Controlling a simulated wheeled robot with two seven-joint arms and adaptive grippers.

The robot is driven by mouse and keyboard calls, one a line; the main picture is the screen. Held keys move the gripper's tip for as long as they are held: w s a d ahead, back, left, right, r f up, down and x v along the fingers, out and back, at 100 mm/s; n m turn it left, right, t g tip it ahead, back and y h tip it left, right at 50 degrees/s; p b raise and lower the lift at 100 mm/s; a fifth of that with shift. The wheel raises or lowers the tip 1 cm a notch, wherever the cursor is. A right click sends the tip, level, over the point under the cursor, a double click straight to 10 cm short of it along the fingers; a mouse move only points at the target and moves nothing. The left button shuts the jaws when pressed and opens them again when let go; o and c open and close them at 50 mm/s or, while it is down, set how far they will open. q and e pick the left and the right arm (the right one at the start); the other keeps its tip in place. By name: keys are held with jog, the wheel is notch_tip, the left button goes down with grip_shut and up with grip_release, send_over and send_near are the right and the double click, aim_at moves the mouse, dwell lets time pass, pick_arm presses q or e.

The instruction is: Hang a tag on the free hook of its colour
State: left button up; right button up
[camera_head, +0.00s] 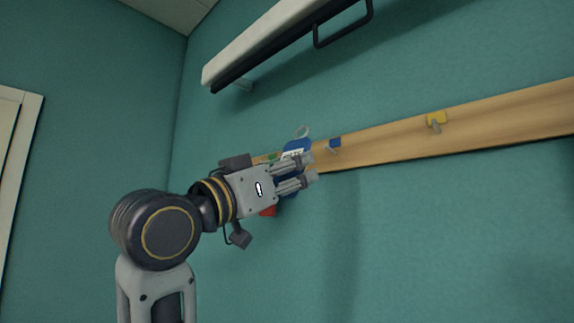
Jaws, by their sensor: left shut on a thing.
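My left gripper (312,168) is raised in front of the wooden hook rail (385,146) on the teal wall. It is shut on a blue tag (297,146) with a white label and a light loop at its top. The fingers hide part of the tag. A hook with a blue marker (334,142) is just right of the tag and looks empty. A hook with a yellow marker (437,118) is farther right, also bare. A green patch (272,156) and a red piece (268,211) show partly behind my gripper. My right gripper is out of view.
A white shelf (262,42) with a black bracket (343,23) juts from the wall above the rail. A pale door frame (20,150) stands at the far left. The wall below the rail at right is clear.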

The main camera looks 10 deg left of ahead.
pick_arm(q)
jog(key=shift+w+d, duration=0.15)
jog(key=shift+w, duration=0.05)
dwell(0.6)
jog(key=w+d+f, duration=0.1)
jog(key=w+d, duration=0.4)
jog(key=w, duration=0.2)
jog(key=shift+w+d+f, duration=0.2)
jog(key=shift+w+f, duration=0.05)
jog(key=shift+f, duration=0.05)
dwell(1.7)
dwell(0.8)
jog(key=o, duration=0.8)
jog(key=shift+o, duration=0.2)
jog(key=shift+f, duration=0.1)
jog(key=v, duration=1.2)
